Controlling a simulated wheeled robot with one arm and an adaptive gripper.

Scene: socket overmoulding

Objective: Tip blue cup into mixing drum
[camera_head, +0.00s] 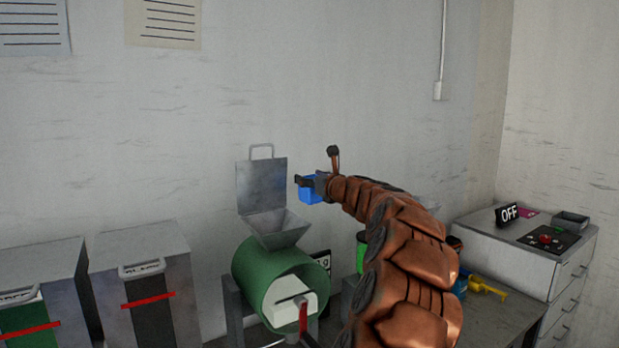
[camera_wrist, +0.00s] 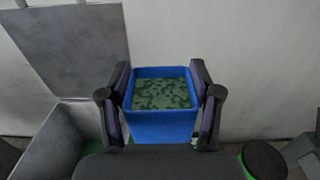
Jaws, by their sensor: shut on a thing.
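My gripper (camera_wrist: 160,108) is shut on the blue cup (camera_wrist: 160,124), with one finger on each side of it. The cup is upright and filled with a green, speckled material (camera_wrist: 161,94). In the head view the blue cup (camera_head: 311,193) is held in the air, to the right of and above the mixing drum's hopper. The green mixing drum (camera_head: 252,268) stands on a frame below. Its grey metal hopper (camera_head: 277,232) is on top with the lid (camera_head: 262,186) standing open. In the wrist view the open hopper (camera_wrist: 62,142) lies to the left of the cup.
Two grey bins (camera_head: 140,245) with red bars stand left of the drum. A bench (camera_head: 505,320) at the right carries a yellow tool (camera_head: 487,288) and other containers partly hidden by my arm. A drawer cabinet (camera_head: 567,290) with an OFF sign (camera_head: 508,213) stands far right.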

